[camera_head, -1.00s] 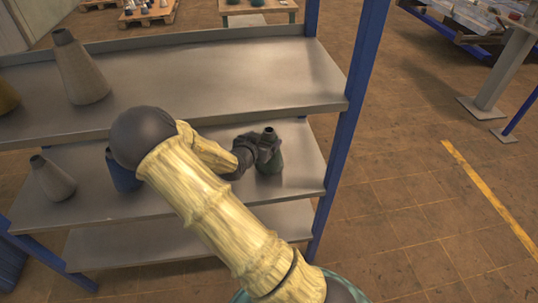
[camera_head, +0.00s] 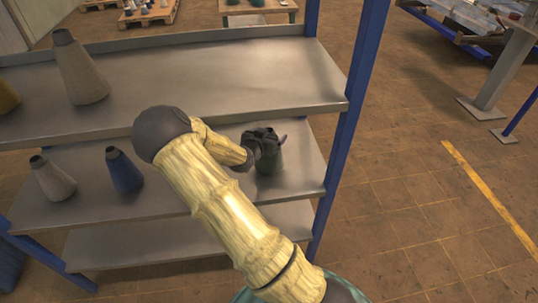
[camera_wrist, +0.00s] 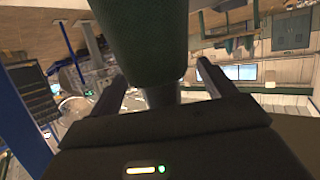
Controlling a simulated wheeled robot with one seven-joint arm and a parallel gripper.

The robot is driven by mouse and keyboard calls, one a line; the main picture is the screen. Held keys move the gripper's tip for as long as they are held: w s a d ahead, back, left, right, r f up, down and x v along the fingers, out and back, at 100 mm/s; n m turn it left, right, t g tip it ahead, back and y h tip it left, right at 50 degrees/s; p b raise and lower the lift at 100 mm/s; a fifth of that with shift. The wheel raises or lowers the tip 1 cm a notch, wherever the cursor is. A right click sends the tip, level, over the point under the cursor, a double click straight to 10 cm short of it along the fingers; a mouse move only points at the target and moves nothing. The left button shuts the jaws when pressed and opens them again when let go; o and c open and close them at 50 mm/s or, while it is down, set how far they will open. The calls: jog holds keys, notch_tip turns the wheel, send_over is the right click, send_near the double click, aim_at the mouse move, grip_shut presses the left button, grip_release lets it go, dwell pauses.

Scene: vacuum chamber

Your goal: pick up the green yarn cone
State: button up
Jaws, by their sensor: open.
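The green yarn cone (camera_head: 268,162) stands upright on the middle shelf (camera_head: 200,189), near its right end. My gripper (camera_head: 272,141) is at the cone's upper part and hides its tip in the head view. In the wrist view the cone (camera_wrist: 147,40) fills the upper middle, its narrow end between the two fingers of my gripper (camera_wrist: 160,88). The fingers stand apart, one on each side of the cone, with a gap visible on both sides.
A blue cone (camera_head: 124,172) and a grey cone (camera_head: 52,180) stand left on the same shelf. A tall grey cone (camera_head: 80,70) stands on the top shelf (camera_head: 210,75). A blue post (camera_head: 352,110) rises close to the right of the green cone.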

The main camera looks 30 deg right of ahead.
jog(key=c, duration=1.7)
jog(key=shift+r, duration=0.1)
jog(key=shift+c, duration=0.2)
jog(key=f+p+v, duration=0.1)
jog(key=f+v, duration=0.1)
jog(key=v, duration=1.6)
jog(key=shift+s+a+f, duration=0.35)
jog(key=shift+s, duration=0.1)
